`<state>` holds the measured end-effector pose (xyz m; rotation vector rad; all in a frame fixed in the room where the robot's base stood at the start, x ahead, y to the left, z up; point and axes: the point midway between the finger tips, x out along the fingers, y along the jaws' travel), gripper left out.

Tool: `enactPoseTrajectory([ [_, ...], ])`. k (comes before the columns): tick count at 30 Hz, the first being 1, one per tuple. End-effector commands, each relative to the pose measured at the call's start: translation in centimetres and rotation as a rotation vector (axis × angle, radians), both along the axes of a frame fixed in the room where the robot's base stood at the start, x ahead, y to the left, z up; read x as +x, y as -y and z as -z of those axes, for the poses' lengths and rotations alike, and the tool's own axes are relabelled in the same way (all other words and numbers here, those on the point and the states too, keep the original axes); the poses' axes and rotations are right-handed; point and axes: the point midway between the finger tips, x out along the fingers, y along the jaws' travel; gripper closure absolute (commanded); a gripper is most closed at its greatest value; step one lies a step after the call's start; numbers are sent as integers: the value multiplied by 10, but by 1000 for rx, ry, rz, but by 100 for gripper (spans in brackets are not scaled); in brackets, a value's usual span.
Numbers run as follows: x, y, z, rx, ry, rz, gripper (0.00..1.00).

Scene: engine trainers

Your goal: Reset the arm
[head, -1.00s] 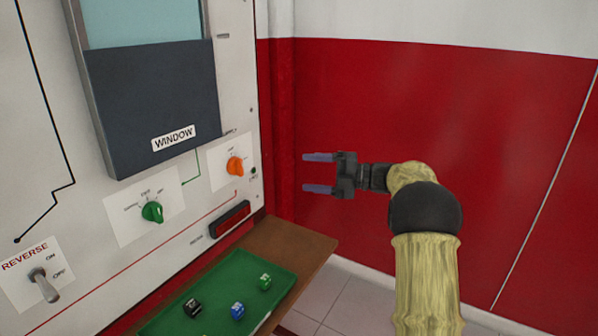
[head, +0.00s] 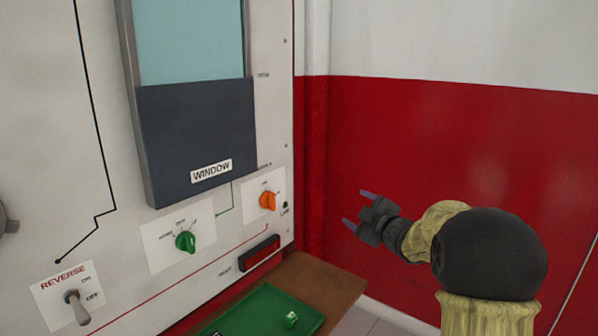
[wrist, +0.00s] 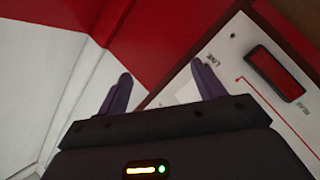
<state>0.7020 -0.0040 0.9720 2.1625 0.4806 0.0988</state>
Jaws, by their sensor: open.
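My gripper (head: 357,209) is open and empty. In the head view it hangs in the air right of the trainer panel, in front of the red wall, its two fingers apart and pointing left. In the wrist view my gripper (wrist: 165,82) shows its two dark purple fingers spread, with nothing between them. Past the fingers are the red wall and the edge of the white panel. My arm comes in from the lower right in the head view, bent at a dark joint.
The white trainer panel (head: 60,140) carries a window (head: 195,130), a green knob (head: 186,241), an orange knob (head: 267,201), a reverse switch (head: 76,307) and a dark red rocker (head: 259,253). A green tray (head: 262,308) with a green cube (head: 291,319) sits on a brown shelf (head: 325,284).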

Motion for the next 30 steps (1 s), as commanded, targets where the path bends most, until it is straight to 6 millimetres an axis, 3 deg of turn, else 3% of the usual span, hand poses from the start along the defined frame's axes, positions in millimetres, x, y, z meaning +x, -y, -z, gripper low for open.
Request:
enactPoseTrajectory([
  [5,-50,18,49,156,-294,273,32],
  [8,-92,23,82,241,-475,418,32],
  [15,-214,20,154,401,-888,714,32],
  [21,-292,8,184,470,-1116,860,32],
  [27,-355,-4,202,518,-1295,968,32],
  [30,-357,-4,183,521,-1303,974,32],
])
